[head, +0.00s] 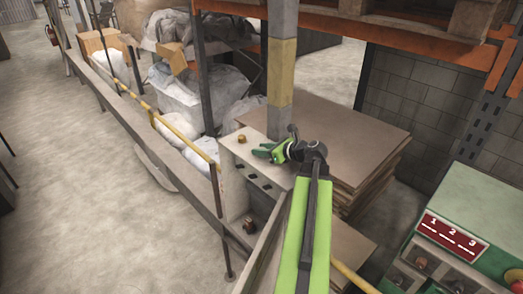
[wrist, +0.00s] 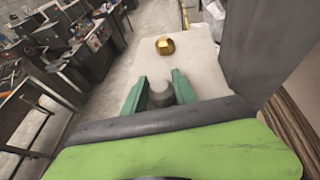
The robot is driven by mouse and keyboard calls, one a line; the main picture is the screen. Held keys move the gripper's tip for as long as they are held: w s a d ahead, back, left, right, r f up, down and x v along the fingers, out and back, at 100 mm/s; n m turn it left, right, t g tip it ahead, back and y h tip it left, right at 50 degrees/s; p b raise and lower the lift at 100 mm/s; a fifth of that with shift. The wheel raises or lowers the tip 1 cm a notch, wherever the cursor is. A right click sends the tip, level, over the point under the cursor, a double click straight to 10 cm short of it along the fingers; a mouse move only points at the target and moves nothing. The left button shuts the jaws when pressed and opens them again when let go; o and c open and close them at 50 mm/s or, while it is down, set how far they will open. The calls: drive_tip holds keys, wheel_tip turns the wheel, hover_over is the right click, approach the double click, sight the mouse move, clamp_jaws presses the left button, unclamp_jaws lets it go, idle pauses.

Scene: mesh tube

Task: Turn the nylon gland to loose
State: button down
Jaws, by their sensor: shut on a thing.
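The nylon gland appears to be the grey, rounded stub (wrist: 160,94) between my green fingers in the wrist view. It stands on the pale top of a box-like ledge (head: 238,157). My gripper (head: 265,153) is low over that top in the head view, and it also shows in the wrist view (wrist: 158,82). It is shut on the grey stub, with one finger on each side. In the head view the fingers hide the stub. A brass fitting (wrist: 165,46) sits apart, just beyond the fingertips, and also shows in the head view (head: 241,138). No loose or tight marking is readable.
A grey and yellow post (head: 281,75) rises close behind my gripper. Stacked brown sheets (head: 350,135) lie to the right. A green cabinet with a red numbered panel (head: 452,236) stands at the lower right. A yellow rail (head: 175,130) runs along the left, beside open floor.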

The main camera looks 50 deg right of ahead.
drive_tip(key=n+y, duration=0.1)
drive_tip(key=y, duration=0.1)
drive_tip(key=n+g+y, duration=0.1)
drive_tip(key=n, duration=0.1)
drive_tip(key=shift+d+y, duration=0.2)
drive_tip(key=shift+y, duration=0.2)
drive_tip(key=n+g+y, duration=0.1)
drive_tip(key=n+y, duration=0.1)
drive_tip(key=n, duration=0.1)
drive_tip(key=shift+y, duration=0.3)
drive_tip(key=shift+a+f+n+g+y, duration=0.1)
drive_tip(key=shift+a+n+g+y, duration=0.05)
drive_tip(key=shift+n+g+y, duration=0.5)
drive_tip(key=c, duration=1)
unclamp_jaws()
